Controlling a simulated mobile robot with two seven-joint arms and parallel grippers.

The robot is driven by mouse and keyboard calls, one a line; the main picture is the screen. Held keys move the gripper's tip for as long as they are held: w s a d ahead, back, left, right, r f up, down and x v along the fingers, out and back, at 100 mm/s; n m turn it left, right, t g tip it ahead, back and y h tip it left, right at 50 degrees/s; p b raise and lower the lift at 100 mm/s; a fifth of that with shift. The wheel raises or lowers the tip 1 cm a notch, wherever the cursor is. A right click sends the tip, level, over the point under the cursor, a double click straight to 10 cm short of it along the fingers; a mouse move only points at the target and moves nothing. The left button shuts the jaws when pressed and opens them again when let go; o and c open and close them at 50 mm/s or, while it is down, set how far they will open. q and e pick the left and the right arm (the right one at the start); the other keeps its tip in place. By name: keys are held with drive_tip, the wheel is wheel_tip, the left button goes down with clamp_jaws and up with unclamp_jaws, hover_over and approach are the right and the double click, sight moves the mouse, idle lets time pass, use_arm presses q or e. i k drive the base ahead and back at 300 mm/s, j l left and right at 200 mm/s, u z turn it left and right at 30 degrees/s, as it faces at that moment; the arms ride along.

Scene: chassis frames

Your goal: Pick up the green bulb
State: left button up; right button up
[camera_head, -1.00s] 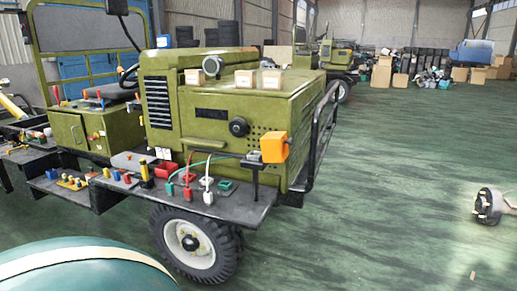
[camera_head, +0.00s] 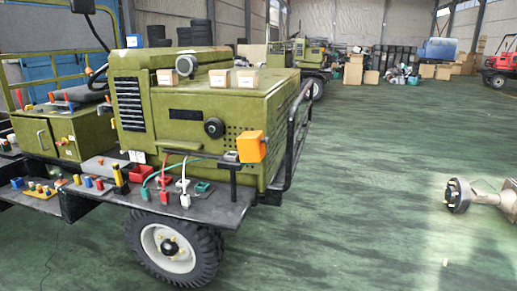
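No green bulb can be made out for sure. On the dark side shelf (camera_head: 228,212) of the olive green vehicle are several small items. Among them are a small green piece (camera_head: 146,193) at the end of a green cable, and a green box (camera_head: 202,187) near the shelf's right part. They are too small to tell whether either is a bulb.
The olive vehicle (camera_head: 180,110) fills the left, its front wheel (camera_head: 168,248) below the shelf. An orange box (camera_head: 251,147) stands on a post at the shelf. The green floor (camera_head: 360,190) between is clear.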

sight(31, 185)
drive_tip(key=i+j+u, duration=0.1)
drive_tip(key=u, duration=0.25)
drive_tip(key=i+j+u, duration=0.15)
drive_tip(key=u, duration=0.2)
drive_tip(key=i+j+u, duration=0.15)
drive_tip(key=u, duration=0.2)
drive_tip(key=i+j+u, duration=0.15)
drive_tip(key=i, duration=0.35)
drive_tip(key=i+j+u, duration=0.15)
drive_tip(key=i, duration=0.3)
drive_tip(key=i+j+u, duration=0.15)
drive_tip(key=i, duration=0.35)
drive_tip(key=i+j, duration=0.1)
drive_tip(key=i, duration=0.45)
drive_tip(key=u, duration=0.85)
drive_tip(key=i+u, duration=0.45)
drive_tip(key=i, duration=2.3)
drive_tip(key=i+z, duration=0.1)
drive_tip(key=i, duration=0.4)
drive_tip(key=i+j+z, duration=0.1)
drive_tip(key=i, duration=0.4)
drive_tip(key=i+j+z, duration=0.1)
drive_tip(key=i, duration=0.4)
